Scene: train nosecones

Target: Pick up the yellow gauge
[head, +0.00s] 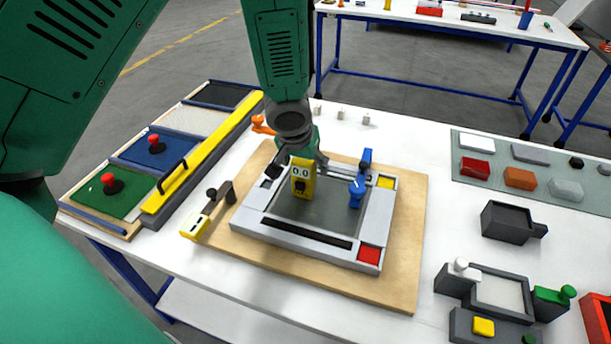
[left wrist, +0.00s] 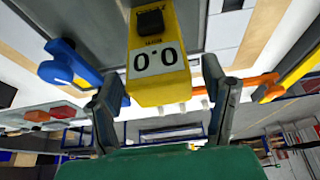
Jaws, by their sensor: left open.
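The yellow gauge (head: 301,183), with a white "0.0" display and a black knob, is at the grey-framed fixture (head: 285,236) on the table. My left gripper (head: 299,164) is just above it in the head view, fingers spread. In the left wrist view, the gauge (left wrist: 158,88) lies between the two fingers of my left gripper (left wrist: 163,82), with visible gaps on both sides. The gripper is open and holds nothing. Whether the gauge rests on the fixture's dark plate is hard to tell. My right gripper is not seen.
A blue clamp (head: 357,190) stands right of the gauge. An orange clamp (head: 262,125) is behind it at left. A wooden board (head: 402,255) lies under the fixture. Grey blocks (head: 507,222) stand at right.

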